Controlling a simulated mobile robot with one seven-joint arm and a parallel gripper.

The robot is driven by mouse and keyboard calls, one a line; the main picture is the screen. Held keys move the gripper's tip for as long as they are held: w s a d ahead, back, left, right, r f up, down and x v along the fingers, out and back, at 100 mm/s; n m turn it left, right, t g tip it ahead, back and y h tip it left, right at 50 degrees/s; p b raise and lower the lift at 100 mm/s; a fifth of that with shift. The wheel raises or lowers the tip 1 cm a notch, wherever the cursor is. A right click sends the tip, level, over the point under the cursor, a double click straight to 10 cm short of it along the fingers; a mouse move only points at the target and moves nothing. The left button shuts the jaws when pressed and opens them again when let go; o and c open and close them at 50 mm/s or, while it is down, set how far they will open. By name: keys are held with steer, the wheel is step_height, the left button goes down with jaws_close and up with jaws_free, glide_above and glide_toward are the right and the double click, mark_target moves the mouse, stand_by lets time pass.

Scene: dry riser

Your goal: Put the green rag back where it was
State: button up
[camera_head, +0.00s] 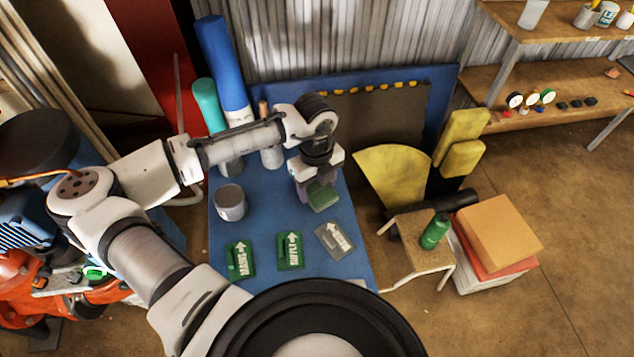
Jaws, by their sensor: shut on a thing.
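My gripper (312,185) points down over the far part of the blue tabletop (260,215). It is shut on the green rag (323,198), which shows as a small green block shape at the fingertips. The fingers hide part of the rag. I cannot tell whether the rag touches the table or hangs just above it.
A grey tin (230,203) stands left of my gripper. A green plate (240,260), another green plate (290,250) and a grey plate (335,241) lie nearer, with arrows and lettering. A small stool (415,240) with a green bottle (435,232) stands right of the table.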

mark_target(316, 186)
steer(key=o, duration=0.9)
steer(key=shift+o, duration=0.2)
step_height(316, 186, up, 12)
steer(key=b, duration=0.2)
steer(key=shift+w+a, duration=0.15)
steer(key=shift+w, duration=0.05)
